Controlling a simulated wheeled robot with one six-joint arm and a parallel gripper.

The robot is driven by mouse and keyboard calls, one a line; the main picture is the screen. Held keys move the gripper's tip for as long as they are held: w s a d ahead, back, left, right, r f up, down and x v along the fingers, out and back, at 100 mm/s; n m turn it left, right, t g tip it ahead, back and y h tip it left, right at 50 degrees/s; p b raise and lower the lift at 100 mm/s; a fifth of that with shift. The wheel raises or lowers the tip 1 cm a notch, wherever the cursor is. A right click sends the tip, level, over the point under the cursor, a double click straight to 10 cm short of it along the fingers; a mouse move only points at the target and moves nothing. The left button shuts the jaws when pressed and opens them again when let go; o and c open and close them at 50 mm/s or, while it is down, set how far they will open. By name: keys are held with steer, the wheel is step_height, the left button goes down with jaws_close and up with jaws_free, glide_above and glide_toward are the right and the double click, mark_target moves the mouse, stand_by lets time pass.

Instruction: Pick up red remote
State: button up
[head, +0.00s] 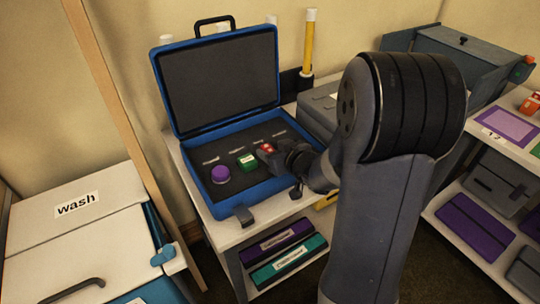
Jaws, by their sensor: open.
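A small red object, which looks like the red remote (267,147), lies in the open blue case (215,201) on the white table. My gripper (273,153) reaches into the case from the right and is at the red remote. Its jaws are open. The fingertips are small and dark here, so I cannot tell whether they touch the remote or stand around it. The arm hides the right part of the case's front.
A purple round item (221,174) and a green block (247,161) lie in the case left of my gripper. The raised lid (222,80) stands behind. A white bin marked "wash" (75,240) is at left. Shelves with boxes (475,225) are at right.

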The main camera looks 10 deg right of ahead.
mark_target(266, 146)
steer(key=shift+x, duration=1.55)
steer(key=shift+c, duration=0.3)
steer(key=c, duration=1)
